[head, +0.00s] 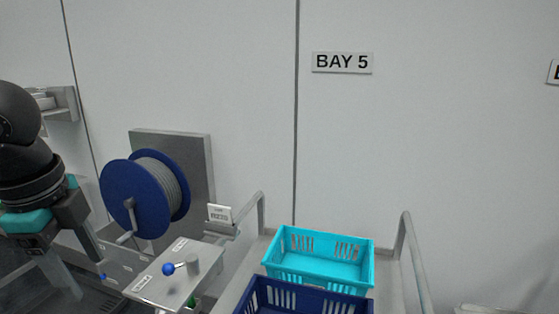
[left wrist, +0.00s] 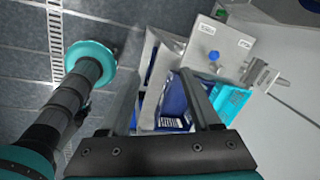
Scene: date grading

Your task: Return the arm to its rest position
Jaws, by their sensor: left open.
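My left arm comes in from the left edge of the head view. Its gripper (head: 92,280) points down, open and empty, left of the small metal plate. In the left wrist view the two fingers of the left gripper (left wrist: 161,78) stand apart with nothing held between them. Beyond them lie a dark blue crate (left wrist: 172,100) and part of a turquoise crate (left wrist: 231,100). My right gripper is in neither view.
The turquoise crate (head: 319,255) stands behind the dark blue crate (head: 300,293) between metal rails (head: 415,262). A metal plate (head: 160,291) with a blue ball knob (head: 168,269) lies nearer my gripper. A blue cable reel (head: 133,195) is against the wall.

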